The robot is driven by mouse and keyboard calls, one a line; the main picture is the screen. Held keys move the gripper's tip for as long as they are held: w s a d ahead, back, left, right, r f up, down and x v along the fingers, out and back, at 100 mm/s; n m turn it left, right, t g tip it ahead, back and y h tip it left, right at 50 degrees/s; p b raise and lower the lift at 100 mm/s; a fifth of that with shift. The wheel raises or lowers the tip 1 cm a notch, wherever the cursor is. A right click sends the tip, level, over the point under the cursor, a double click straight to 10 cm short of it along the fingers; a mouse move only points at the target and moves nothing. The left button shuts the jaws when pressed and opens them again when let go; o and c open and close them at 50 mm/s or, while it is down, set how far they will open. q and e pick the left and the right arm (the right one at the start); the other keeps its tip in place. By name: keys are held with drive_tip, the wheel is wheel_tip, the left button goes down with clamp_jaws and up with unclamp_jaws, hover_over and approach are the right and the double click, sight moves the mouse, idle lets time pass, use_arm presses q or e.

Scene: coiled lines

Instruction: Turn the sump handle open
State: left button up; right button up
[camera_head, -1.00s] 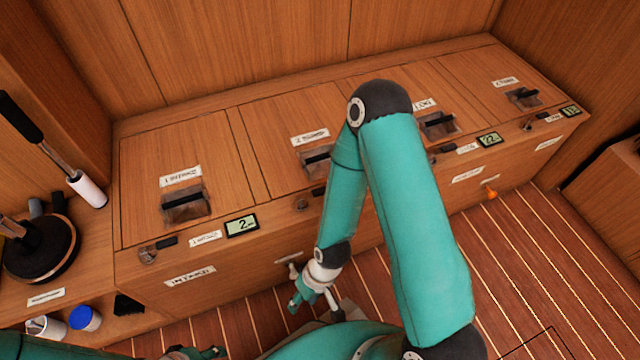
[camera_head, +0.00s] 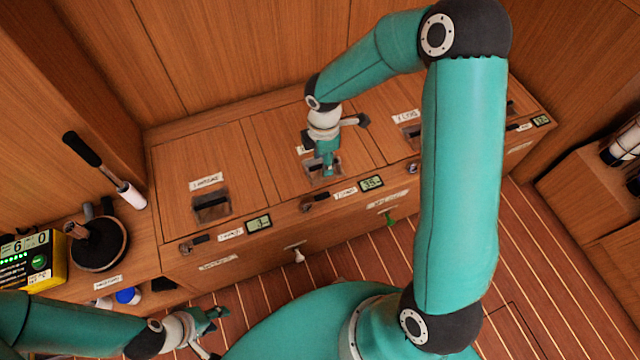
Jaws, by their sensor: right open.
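The lidded wooden bench (camera_head: 285,135) has several dark handles in recesses. I cannot read which label names the sump. My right gripper (camera_head: 326,172) is open, pointing down at the recessed handle (camera_head: 318,165) of the second lid. It covers part of this handle; contact cannot be told. The first lid's handle (camera_head: 211,206) is clear. Small front levers show below the first lid (camera_head: 195,243) and second lid (camera_head: 314,204). A white knob (camera_head: 299,256) and a green knob (camera_head: 391,219) are on the front face. My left gripper (camera_head: 212,318) is low at the left, its jaws unclear.
At the left are a black round object (camera_head: 100,244), a black-handled rod (camera_head: 104,168) and a yellow device (camera_head: 38,262). My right arm hides much of the bench's right part. The striped floor (camera_head: 540,280) is clear.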

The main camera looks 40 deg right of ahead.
sight(322, 195)
wheel_tip(322, 195, down, 17)
drive_tip(key=b, duration=0.5)
drive_tip(key=shift+r, duration=0.1)
clamp_jaws()
